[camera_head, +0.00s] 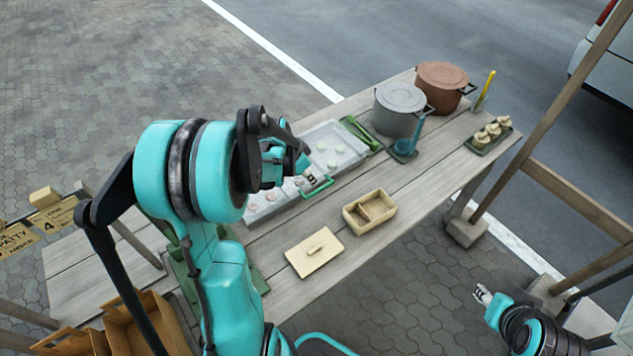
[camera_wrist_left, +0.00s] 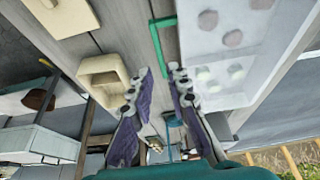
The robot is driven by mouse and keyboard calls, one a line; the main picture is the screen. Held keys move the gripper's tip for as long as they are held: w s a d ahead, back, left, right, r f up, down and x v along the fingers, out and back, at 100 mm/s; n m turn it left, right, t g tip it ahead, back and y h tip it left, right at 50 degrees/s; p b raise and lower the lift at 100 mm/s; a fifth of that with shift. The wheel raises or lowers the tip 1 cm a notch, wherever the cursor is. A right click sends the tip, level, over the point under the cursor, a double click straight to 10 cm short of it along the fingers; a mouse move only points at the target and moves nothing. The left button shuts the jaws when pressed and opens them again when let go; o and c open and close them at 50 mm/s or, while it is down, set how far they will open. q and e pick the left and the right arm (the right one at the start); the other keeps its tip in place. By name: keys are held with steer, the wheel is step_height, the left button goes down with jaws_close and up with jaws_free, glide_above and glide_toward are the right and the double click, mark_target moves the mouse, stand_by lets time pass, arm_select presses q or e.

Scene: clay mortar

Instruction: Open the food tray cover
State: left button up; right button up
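The food tray (camera_head: 340,137) is a long, pale tray with a clear cover and round food pieces inside, lying along the table's far side. A green handle (camera_head: 318,188) sticks out at its near edge; it also shows in the left wrist view (camera_wrist_left: 157,45). My left gripper (camera_head: 308,180) is at this handle, hiding part of the tray. In the left wrist view its fingers (camera_wrist_left: 161,72) are apart with nothing gripped, and the handle lies just by the tips. I cannot tell whether they touch. My right gripper (camera_head: 482,294) is away from the table at lower right, too small to read.
An open wooden box (camera_head: 369,211) and a wooden lid (camera_head: 314,251) lie on the near side of the table.

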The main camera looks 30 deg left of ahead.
mark_target(319, 189)
arm_select(q)
steer(key=b+x, duration=0.2)
steer(key=x, duration=0.5)
steer(key=shift+b, duration=0.35)
steer(key=shift+w+f, duration=0.1)
steer(key=shift+f, duration=0.25)
jaws_close()
